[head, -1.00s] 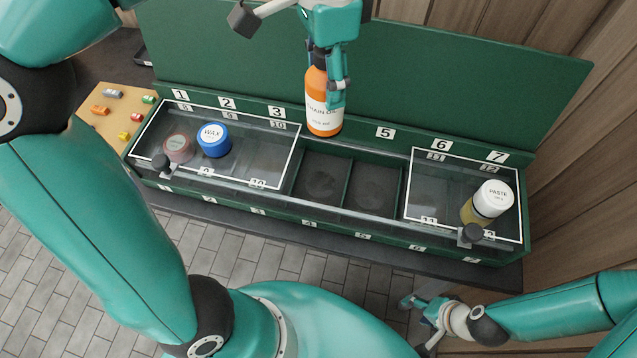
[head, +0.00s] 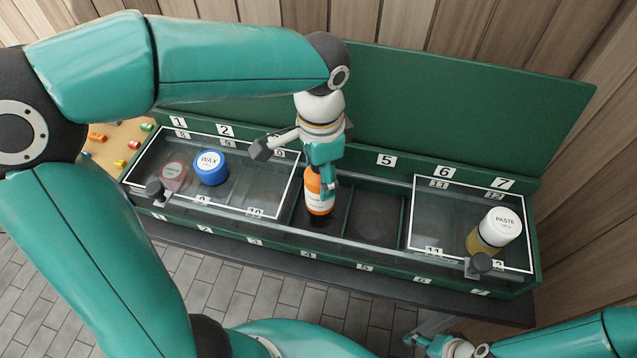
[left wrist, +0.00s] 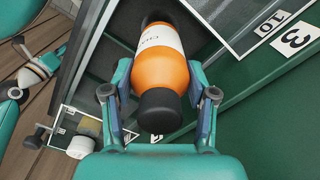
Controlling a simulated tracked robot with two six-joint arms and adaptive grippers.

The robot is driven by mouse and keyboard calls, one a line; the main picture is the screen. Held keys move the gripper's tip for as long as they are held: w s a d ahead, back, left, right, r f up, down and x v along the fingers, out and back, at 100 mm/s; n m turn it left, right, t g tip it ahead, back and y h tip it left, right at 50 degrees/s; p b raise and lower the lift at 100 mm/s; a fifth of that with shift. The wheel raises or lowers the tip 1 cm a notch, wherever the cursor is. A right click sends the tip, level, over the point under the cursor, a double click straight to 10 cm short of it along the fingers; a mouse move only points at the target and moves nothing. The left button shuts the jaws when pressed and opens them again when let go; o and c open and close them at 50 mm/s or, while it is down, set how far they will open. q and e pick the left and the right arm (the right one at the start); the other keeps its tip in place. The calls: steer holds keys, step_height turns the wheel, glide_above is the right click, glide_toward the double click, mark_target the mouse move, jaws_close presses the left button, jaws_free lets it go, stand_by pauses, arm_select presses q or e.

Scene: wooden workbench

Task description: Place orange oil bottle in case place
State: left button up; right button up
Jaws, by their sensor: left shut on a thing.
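The orange oil bottle (head: 319,197) with a white label and black cap is upright in the head view, at the open middle part of the green case (head: 330,252). My left gripper (head: 322,172) is shut on the bottle near its top. In the left wrist view the orange bottle (left wrist: 163,70) sits between the two fingers (left wrist: 160,98). The bottle's base is low over or in the open compartment left of the empty one (head: 375,218); I cannot tell whether it touches the floor. My right gripper (head: 425,338) is at the bottom, right of centre, away from the case; its jaws are unclear.
Clear lids cover the left and right sections. A blue wax tin (head: 210,168) and a reddish tin (head: 174,176) are at the left, a white-capped paste jar (head: 495,232) at the right. The raised green lid (head: 450,120) stands behind. Front and divider walls edge the open compartments.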

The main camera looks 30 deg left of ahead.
arm_select(q)
steer(key=shift+f, duration=1.7)
steer(key=shift+f, duration=0.1)
steer(key=o, duration=1.4)
steer(key=shift+c, duration=0.2)
steer(key=shift+r, duration=0.2)
step_height(320, 180, up, 12)
steer(key=shift+f+p, duration=0.1)
steer(key=shift+p, duration=0.45)
